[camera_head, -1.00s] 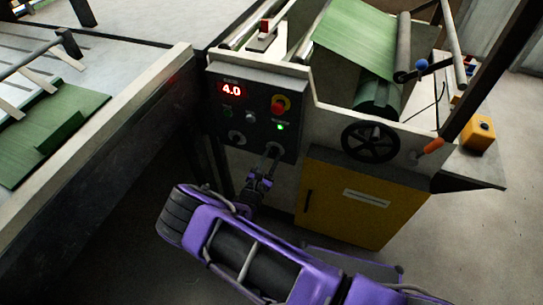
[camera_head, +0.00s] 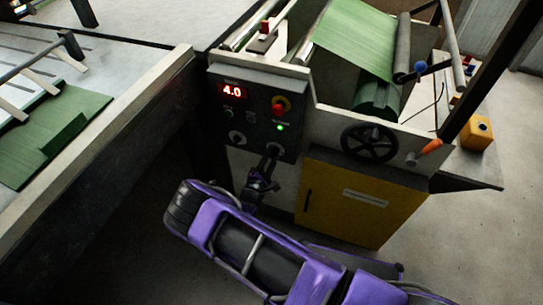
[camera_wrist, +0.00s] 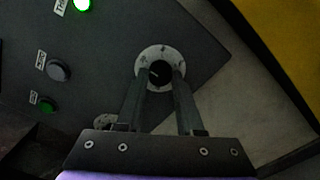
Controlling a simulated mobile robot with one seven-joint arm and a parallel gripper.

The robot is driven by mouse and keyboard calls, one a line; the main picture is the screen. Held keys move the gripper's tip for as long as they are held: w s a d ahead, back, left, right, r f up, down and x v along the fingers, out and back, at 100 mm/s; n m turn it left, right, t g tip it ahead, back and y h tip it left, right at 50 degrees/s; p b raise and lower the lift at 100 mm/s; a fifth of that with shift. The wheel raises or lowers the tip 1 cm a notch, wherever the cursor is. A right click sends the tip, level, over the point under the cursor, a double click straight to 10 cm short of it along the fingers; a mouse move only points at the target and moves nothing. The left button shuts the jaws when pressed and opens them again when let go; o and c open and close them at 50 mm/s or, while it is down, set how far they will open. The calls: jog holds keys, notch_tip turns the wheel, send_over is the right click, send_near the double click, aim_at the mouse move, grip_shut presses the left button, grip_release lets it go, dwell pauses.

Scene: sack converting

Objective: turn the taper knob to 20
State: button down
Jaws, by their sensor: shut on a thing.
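A dark control panel (camera_head: 254,110) carries a red display (camera_head: 232,91) reading 4.0 and two knobs low down. My gripper (camera_head: 271,152) is at the lower right knob, mostly hiding it in the head view. In the wrist view my gripper (camera_wrist: 162,76) has a finger on either side of this dark knob (camera_wrist: 159,72) and is shut on it. A pale round dial plate (camera_wrist: 158,52) with marks surrounds the knob. I cannot read its numbers or a name for the knob. The other knob (camera_head: 237,138) is to the left, free.
A red stop button (camera_head: 279,107) and a lit green lamp (camera_head: 280,127) sit above the held knob. A black handwheel (camera_head: 369,142) and yellow cabinet (camera_head: 358,199) stand to the right. A conveyor with green sacks (camera_head: 50,135) is at left.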

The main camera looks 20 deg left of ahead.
dwell(0.3)
jog(key=c, duration=0.5)
grip_release()
jog(key=shift+c, duration=0.2)
jog(key=shift+s, duration=0.1)
jog(key=s+a, duration=0.1)
jog(key=s, duration=1.6)
jog(key=shift+s+a+p, duration=0.15)
jog(key=shift+a+p, duration=0.05)
jog(key=shift+p, duration=0.1)
